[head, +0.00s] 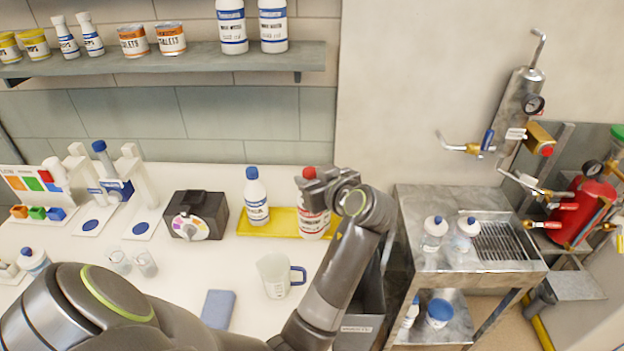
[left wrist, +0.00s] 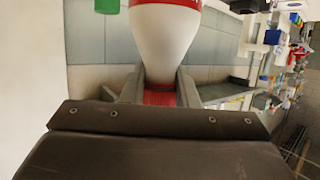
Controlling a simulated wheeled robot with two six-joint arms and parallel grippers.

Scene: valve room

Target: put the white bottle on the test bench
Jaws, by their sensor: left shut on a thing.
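A white bottle with a red cap and a red label (head: 312,222) is upright at the right end of the yellow tray (head: 284,217). I cannot tell whether its base touches the tray. My left gripper (head: 316,180) is shut on its red cap from the right. In the left wrist view, the white bottle (left wrist: 165,40) shows between the fingers with the red cap toward me. A metal bench (head: 412,215) with a grated basin stands to the right, with two white bottles on its top. My right gripper is not in view.
A white bottle with a blue cap (head: 256,197) stands on the tray, left of the held one. A jug (head: 274,275) and a black device (head: 195,214) are on the white table. A red cylinder with valves (head: 580,212) is right of the metal bench. A shelf (head: 180,60) hangs above.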

